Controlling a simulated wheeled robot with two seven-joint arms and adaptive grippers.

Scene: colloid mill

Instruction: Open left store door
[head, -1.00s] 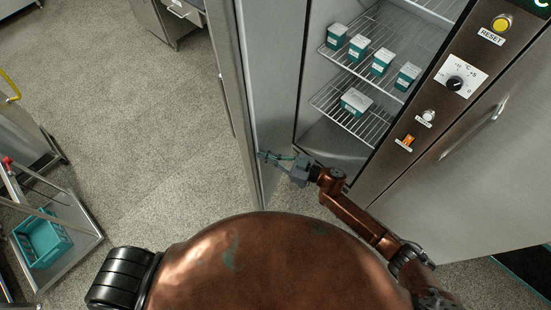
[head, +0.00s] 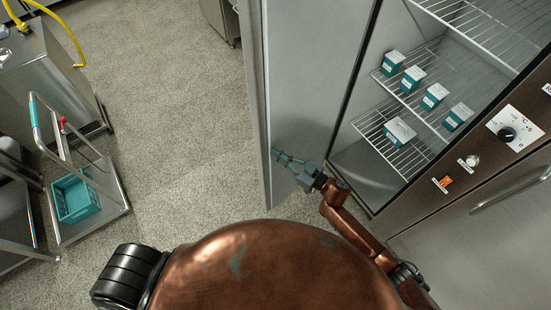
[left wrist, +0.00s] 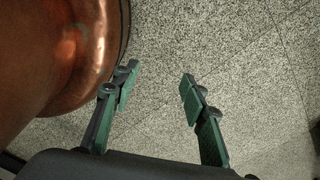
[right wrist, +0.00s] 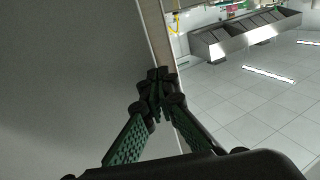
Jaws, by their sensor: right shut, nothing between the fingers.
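The left store door (head: 308,75) stands swung wide open at the left of the steel cabinet, its inner face toward the compartment. My right gripper (head: 276,155) is shut and empty, close against the lower inner face of the door near its free edge. In the right wrist view the closed fingertips (right wrist: 158,78) lie by the door's edge, with the door panel (right wrist: 70,70) filling the left side; I cannot tell whether they touch. My left gripper (left wrist: 155,88) is open and empty above the bare floor, beside my copper body.
Inside the cabinet, several teal-and-white boxes (head: 433,96) stand on wire shelves (head: 385,128). The right door (head: 460,225) is closed, with a control panel (head: 507,134) beside it. A trolley (head: 105,215) with a teal crate (head: 75,198) stands at left. Floor between is clear.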

